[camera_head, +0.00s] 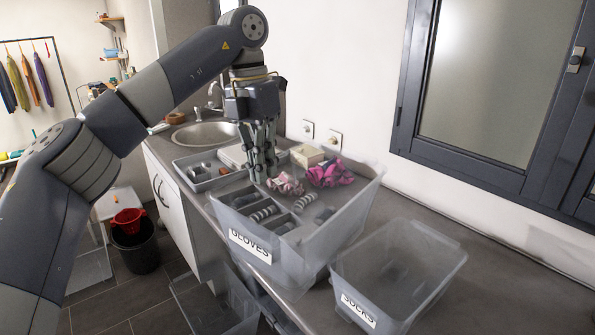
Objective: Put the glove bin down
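The glove bin (294,262) is a large see-through grey bin with a GLOVES label on its front-left wall. It is in the middle of the head view, over the counter's front edge. My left gripper (264,180) points down at the bin's far-left rim, its fingers close together on the rim. Whether the bin's base touches the counter is unclear. Pink scrunchies (330,173) and striped rolled items show within the bin's outline; its clear walls make it hard to tell whether they are inside. My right gripper is not in view.
A smaller clear bin labelled SOCKS (398,270) stands right of the glove bin on the grey counter (505,285). A grey tray (196,174) and a sink (205,134) are behind at left. Free counter lies at the far right. A window is on the wall.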

